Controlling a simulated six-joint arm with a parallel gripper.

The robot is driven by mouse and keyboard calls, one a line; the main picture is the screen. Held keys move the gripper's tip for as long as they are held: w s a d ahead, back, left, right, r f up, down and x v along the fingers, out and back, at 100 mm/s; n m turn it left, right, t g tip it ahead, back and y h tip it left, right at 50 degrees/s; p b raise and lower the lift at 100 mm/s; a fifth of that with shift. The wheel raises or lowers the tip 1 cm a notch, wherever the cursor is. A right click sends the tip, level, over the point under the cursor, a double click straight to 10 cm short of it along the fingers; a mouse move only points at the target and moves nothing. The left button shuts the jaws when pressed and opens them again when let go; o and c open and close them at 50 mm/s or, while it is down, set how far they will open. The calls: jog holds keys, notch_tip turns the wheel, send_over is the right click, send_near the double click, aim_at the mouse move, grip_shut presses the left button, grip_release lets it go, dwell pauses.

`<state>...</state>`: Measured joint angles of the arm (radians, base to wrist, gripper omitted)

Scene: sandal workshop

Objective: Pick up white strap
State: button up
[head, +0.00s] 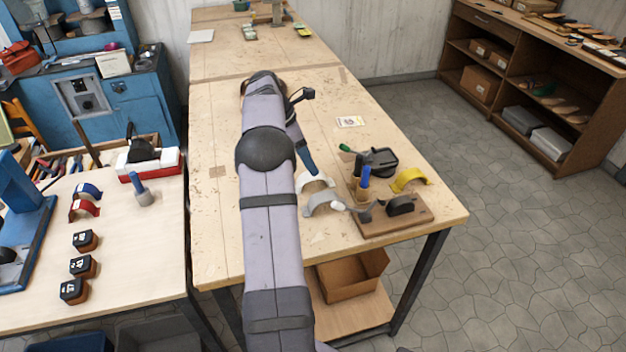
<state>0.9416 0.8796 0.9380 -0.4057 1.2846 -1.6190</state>
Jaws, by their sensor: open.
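The white strap (316,182) is a curved band standing like an arch on the right wooden table, just behind a grey strap (322,200). My gripper (310,168) points down at the far side of the white strap, close to it. It looks small and partly covered by my arm, and nothing shows held in it. The picture does not show whether it touches the strap. The left end of the white strap lies close to my arm.
A yellow strap (410,178) and a black device (378,161) stand nearby. A paper card (350,121) lies farther back. The left table (140,270) bears blue and red straps.

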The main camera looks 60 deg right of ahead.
jog(key=shift+p+x, duration=1.25)
jog(key=shift+x, duration=1.3)
jog(key=shift+a, duration=0.2)
jog(key=c, duration=1.2)
notch_tip(320, 180, up, 10)
jog(key=b, duration=0.2)
jog(key=shift+w+a, duration=0.1)
